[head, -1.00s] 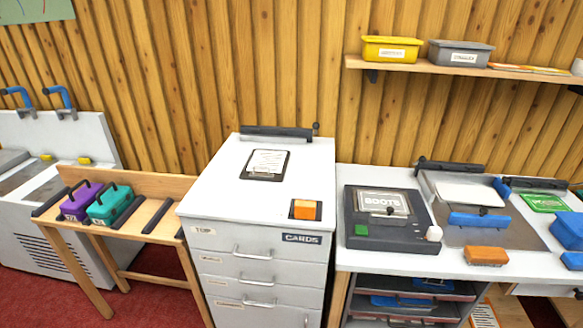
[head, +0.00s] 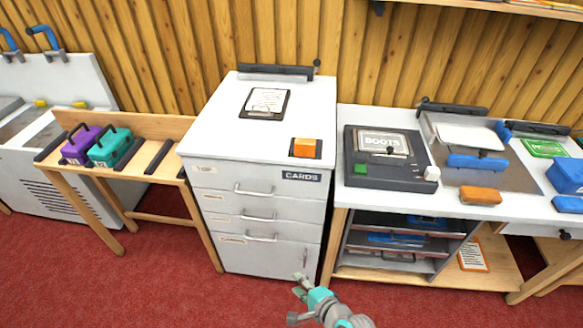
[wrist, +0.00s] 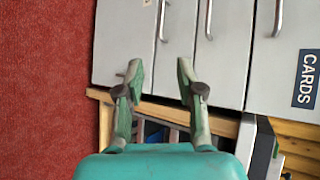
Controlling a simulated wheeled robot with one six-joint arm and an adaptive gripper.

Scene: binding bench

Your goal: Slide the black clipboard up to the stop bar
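The black clipboard (head: 265,104) with a white sheet lies flat on top of the white drawer cabinet (head: 222,134). The dark stop bar (head: 276,72) runs along the cabinet's back edge, with a gap between it and the clipboard. My gripper (head: 300,287) is low in front of the cabinet, well below the clipboard and apart from it. In the wrist view my gripper (wrist: 157,82) has its two fingers spread with nothing between them, facing the drawer fronts. The clipboard is not in the wrist view.
An orange block (head: 305,147) sits on a dark pad at the cabinet top's front right. Drawer handles (head: 254,190) stick out in front. A bench with a black device (head: 384,172) stands right; a wooden stand with purple (head: 80,144) and teal boxes (head: 110,147) stands left.

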